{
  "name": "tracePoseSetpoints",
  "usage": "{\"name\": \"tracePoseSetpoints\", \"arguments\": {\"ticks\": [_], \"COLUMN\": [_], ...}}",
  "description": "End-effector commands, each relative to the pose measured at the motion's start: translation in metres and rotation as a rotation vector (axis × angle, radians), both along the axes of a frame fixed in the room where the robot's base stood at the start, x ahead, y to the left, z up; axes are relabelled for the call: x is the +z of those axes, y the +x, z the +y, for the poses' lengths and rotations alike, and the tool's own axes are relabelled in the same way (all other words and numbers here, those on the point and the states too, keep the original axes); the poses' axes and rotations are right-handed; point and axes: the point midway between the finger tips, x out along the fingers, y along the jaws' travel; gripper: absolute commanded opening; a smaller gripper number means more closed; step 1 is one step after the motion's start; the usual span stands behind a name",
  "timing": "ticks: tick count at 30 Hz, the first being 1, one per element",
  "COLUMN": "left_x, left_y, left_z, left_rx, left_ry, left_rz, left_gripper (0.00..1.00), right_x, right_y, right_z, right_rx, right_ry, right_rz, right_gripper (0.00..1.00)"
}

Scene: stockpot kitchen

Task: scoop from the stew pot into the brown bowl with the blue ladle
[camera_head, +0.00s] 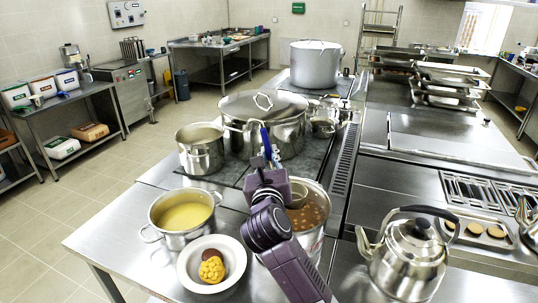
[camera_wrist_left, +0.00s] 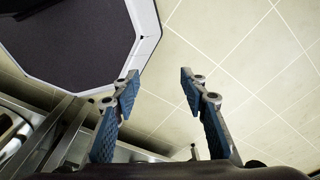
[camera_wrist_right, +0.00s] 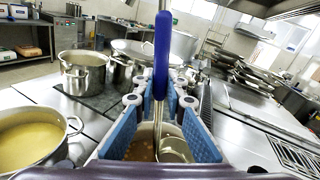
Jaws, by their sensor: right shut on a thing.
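The stew pot (camera_head: 322,222) is a metal pot with brown, chunky stew, partly hidden behind my right arm. My right gripper (camera_head: 268,163) is above it, shut on the blue ladle (camera_head: 265,141). In the right wrist view the ladle's blue handle (camera_wrist_right: 161,55) stands upright between the fingers. Its metal scoop (camera_wrist_right: 175,149) is down inside the pot, at or just above the stew; I cannot tell which. I cannot make out a brown bowl. My left gripper (camera_wrist_left: 160,92) is open and empty over the floor, outside the head view.
A white bowl (camera_head: 189,269) holding a yellow lump and a brown round piece stands left of the stew pot. A pot of yellow soup (camera_head: 181,236) is behind it. A kettle (camera_head: 410,255) stands at right. A lidded pot (camera_head: 275,134) and an open pot (camera_head: 201,158) stand behind.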

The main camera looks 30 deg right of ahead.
Motion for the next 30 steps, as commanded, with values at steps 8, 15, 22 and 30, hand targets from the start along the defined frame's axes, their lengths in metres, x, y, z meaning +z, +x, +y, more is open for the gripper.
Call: {"name": "tracePoseSetpoints", "arguments": {"ticks": [8,15,22,30], "left_x": [-0.023,-0.039,-0.054,-0.072], "left_y": [-0.012,-0.012,-0.012,-0.012], "left_z": [0.001,0.004,0.004,0.005], "left_rx": [0.0,-0.001,-0.002,-0.003], "left_ry": [0.003,0.005,0.005,0.006], "left_rz": [0.018,0.018,0.018,0.017], "left_gripper": [0.4,0.4,0.4,0.4], "right_x": [-0.031,-0.055,-0.079,-0.105], "right_y": [0.0,0.0,0.0,0.0], "right_z": [0.0,0.0,0.0,0.0], "right_rx": [0.0,-0.001,0.0,-0.001], "right_ry": [-0.001,-0.001,-0.001,-0.001], "right_rz": [0.0,-0.002,0.0,-0.001], "right_gripper": [0.0,0.0,0.0,0.0]}}
